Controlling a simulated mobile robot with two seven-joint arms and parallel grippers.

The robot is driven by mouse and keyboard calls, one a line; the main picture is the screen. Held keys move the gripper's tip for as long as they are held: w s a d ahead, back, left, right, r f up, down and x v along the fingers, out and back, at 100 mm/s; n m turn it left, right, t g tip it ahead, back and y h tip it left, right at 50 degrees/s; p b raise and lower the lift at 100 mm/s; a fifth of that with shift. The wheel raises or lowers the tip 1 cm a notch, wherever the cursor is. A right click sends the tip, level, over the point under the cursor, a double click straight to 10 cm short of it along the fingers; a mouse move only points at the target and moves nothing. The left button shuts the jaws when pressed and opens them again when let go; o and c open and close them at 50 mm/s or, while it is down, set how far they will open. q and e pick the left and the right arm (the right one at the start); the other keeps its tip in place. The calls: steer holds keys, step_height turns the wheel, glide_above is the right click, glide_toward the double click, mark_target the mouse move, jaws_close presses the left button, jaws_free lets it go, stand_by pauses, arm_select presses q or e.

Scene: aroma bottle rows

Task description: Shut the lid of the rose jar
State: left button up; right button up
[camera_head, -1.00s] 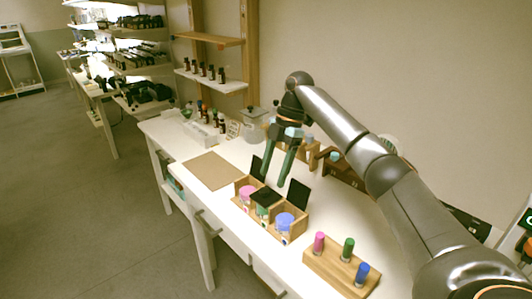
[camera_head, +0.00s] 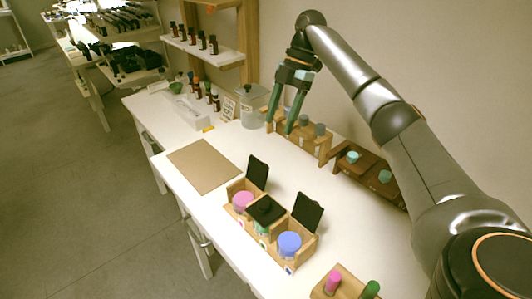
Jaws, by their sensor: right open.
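A wooden box (camera_head: 274,242) with three compartments stands on the white table. Its left compartment holds a pink-topped jar (camera_head: 242,200), the only rose-coloured one. The black lid (camera_head: 258,172) behind that jar stands up, open. The middle compartment's black lid (camera_head: 265,209) lies down over a green jar, which is mostly hidden. The right compartment holds a blue-topped jar (camera_head: 289,241), and its black lid (camera_head: 307,212) also stands open. My right gripper (camera_head: 279,127) is open and empty, its fingers pointing down, above and behind the box, apart from the lids. My left gripper is out of view.
A brown mat (camera_head: 204,166) lies left of the box. A wooden rack (camera_head: 312,142) and a dark tray (camera_head: 366,168) stand at the back. A glass container (camera_head: 252,108) is left of the gripper. A rack of coloured vials (camera_head: 342,284) is at the front.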

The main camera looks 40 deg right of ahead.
mark_target(261, 171)
steer(key=x, duration=1.2)
steer(key=shift+f, duration=0.2)
steer(key=shift+c, duration=0.3)
jaws_close()
stand_by(0.6)
